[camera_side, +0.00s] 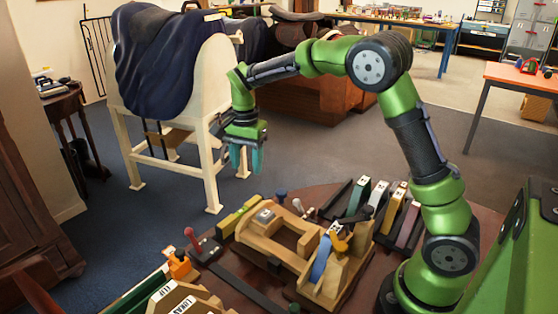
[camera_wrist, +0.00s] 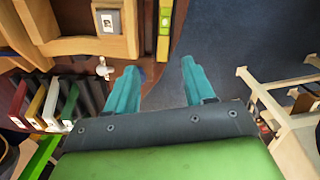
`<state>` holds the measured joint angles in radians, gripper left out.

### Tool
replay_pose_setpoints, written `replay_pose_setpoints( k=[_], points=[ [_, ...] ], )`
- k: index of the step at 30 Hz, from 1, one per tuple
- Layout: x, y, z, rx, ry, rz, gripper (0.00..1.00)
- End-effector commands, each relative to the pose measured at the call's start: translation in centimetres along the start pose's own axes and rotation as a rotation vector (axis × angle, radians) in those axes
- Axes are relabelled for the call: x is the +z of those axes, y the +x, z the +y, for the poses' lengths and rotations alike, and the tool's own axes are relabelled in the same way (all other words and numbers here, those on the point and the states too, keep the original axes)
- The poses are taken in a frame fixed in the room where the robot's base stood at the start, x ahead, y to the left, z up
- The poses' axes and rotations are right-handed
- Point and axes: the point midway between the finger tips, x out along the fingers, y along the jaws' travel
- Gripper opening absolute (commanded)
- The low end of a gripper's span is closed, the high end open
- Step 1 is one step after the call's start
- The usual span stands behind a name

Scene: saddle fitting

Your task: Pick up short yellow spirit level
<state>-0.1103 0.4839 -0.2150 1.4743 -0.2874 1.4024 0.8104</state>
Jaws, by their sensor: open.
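The short yellow spirit level (camera_side: 238,216) lies along the far left edge of the brown table, next to a wooden fixture. In the wrist view the level (camera_wrist: 165,20) shows at the top centre, above the gap between the fingers, with its upper end cut off. My gripper (camera_side: 246,160) hangs above and beyond the level in the side view, with its teal fingers pointing down. In the wrist view my gripper (camera_wrist: 158,80) has its fingers spread apart with nothing between them. The gripper does not touch the level.
The wooden fixture (camera_side: 258,242) with a blue strap stands right beside the level. A red-handled tool (camera_side: 202,246) is to its left. Several coloured blocks (camera_side: 379,192) stand at the right. A saddle stand (camera_side: 205,90) rises from the floor behind my gripper.

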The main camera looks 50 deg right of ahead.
Motion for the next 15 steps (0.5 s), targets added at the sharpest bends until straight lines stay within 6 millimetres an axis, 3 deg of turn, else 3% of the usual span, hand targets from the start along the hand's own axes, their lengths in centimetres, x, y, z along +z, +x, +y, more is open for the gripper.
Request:
replay_pose_setpoints(
  k=[3, 7, 11, 15],
  points=[
    [-0.5, -1.4, -1.0, -0.003, 0.156, 0.012, 0.53],
    [-0.3, -1.2, -0.6, 0.015, 0.235, 0.003, 0.53],
    [-0.3, 0.7, -0.6, 0.016, 0.244, 0.002, 0.53],
    [-0.3, 3.8, -0.5, 0.017, 0.242, 0.002, 0.53]
  ],
)
